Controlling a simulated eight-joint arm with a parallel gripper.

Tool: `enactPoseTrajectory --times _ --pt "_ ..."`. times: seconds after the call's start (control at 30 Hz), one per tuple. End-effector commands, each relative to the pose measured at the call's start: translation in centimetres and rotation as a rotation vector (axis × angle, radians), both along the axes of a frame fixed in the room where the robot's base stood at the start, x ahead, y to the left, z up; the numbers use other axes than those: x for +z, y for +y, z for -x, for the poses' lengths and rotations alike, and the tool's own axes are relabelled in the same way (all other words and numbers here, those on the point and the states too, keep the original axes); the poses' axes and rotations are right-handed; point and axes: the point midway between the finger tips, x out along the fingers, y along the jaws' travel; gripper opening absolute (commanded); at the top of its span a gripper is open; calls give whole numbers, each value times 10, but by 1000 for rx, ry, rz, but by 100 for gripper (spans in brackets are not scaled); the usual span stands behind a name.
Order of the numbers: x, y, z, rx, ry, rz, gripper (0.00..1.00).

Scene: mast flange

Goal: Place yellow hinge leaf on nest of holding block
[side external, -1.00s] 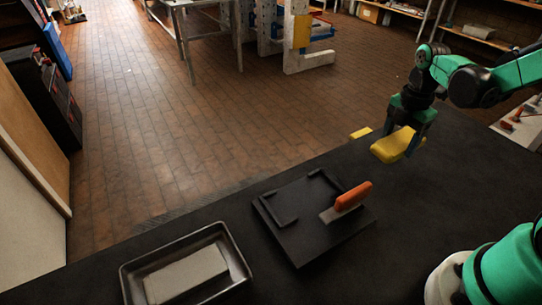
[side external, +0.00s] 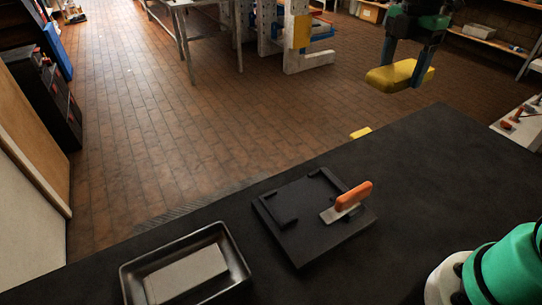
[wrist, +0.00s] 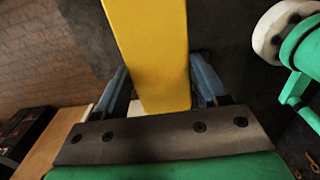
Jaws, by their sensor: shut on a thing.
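The yellow hinge leaf (side external: 400,76) is a flat yellow plate held by my gripper (side external: 412,68), raised well above the table at the upper right of the side view. In the wrist view the yellow leaf (wrist: 150,50) lies between the two blue fingers of my gripper (wrist: 165,95), which are shut on it. The holding block (side external: 310,238) is a dark square plate on the table with raised dark L-shaped corner rails. The nest (side external: 300,205) is the area between those rails. The leaf is apart from the block, up and to its right.
An orange-handled trowel-like tool (side external: 353,196) lies on the block's right part. A metal tray (side external: 240,262) with a pale grey slab (side external: 187,273) stands at the front left. A small yellow piece (side external: 361,133) shows at the table's far edge.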

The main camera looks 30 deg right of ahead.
Motion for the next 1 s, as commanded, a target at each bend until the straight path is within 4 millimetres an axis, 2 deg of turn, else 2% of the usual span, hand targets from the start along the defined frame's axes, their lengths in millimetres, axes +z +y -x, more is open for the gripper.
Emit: enactPoseTrajectory --times 0.03,0.2,0.3,0.4,0.5,0.67,1.0 --pt "2 22 -6 16 0 0 0" --pt "9 91 -14 16 0 0 0" --pt "13 125 -11 13 0 0 0" --pt "15 151 -7 10 0 0 0" --pt "17 166 -3 5 0 0 0" --pt "5 175 -1 0 0 0 0" --pt "-69 174 -1 -1 0 0 0"
